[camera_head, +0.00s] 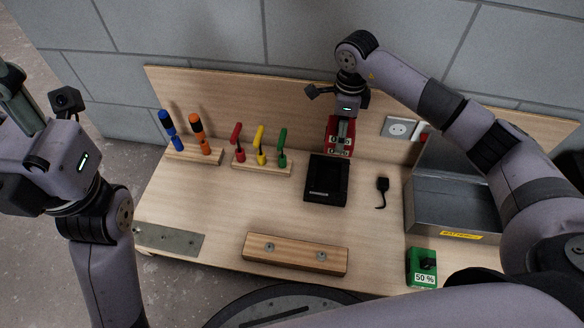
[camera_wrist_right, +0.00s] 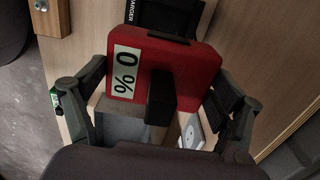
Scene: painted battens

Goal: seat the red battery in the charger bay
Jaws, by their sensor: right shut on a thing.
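The red battery (camera_head: 341,135) is held in my right gripper (camera_head: 340,128) just behind the black charger (camera_head: 326,180), which lies on the workbench. In the right wrist view the battery (camera_wrist_right: 185,75) carries a white "0 %" label, and the fingers of my right gripper (camera_wrist_right: 165,100) clasp it from both sides. The charger (camera_wrist_right: 165,17) shows beyond it, with its lettering partly visible. The bay looks empty in the head view. I cannot tell whether the battery touches the charger's back edge. My left gripper's fingertips are out of frame; only its wrist and arm show at the left.
A green battery (camera_head: 422,268) marked "50 %" stands at the front right, near an open grey metal box (camera_head: 440,215). A black plug (camera_head: 382,190) lies right of the charger. Racks of screwdrivers (camera_head: 195,155) and coloured-handled tools (camera_head: 262,165) stand left. A wooden batten (camera_head: 295,256) lies in front.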

